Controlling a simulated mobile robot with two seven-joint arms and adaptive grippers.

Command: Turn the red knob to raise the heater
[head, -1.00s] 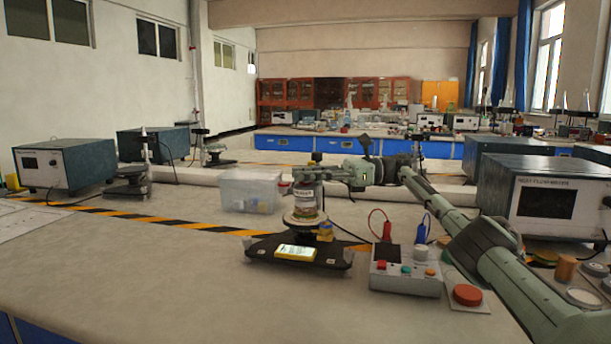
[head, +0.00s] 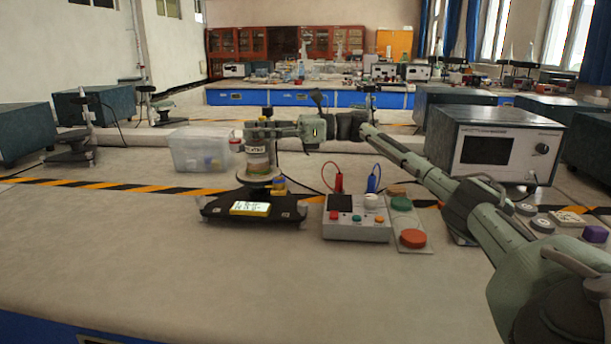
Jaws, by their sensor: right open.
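My right gripper (head: 259,131) reaches in from the right. It is open, with its fingers at the top of a labelled jar (head: 259,163). I cannot tell whether they touch it. The jar stands over a round plate on a black base (head: 225,206) with a lit yellow display (head: 249,208). I cannot tell which part is the heater. A red round knob or button (head: 412,238) is on a flat plate at the right, apart from the gripper. A smaller red button (head: 334,215) is on a grey control box (head: 357,231). My left gripper is not in view.
A clear plastic box (head: 188,150) stands left of the jar. Red and blue leads (head: 374,178) rise behind the control box. A large meter (head: 490,147) stands behind my right arm. The bench front is clear. Striped tape (head: 105,186) crosses the bench.

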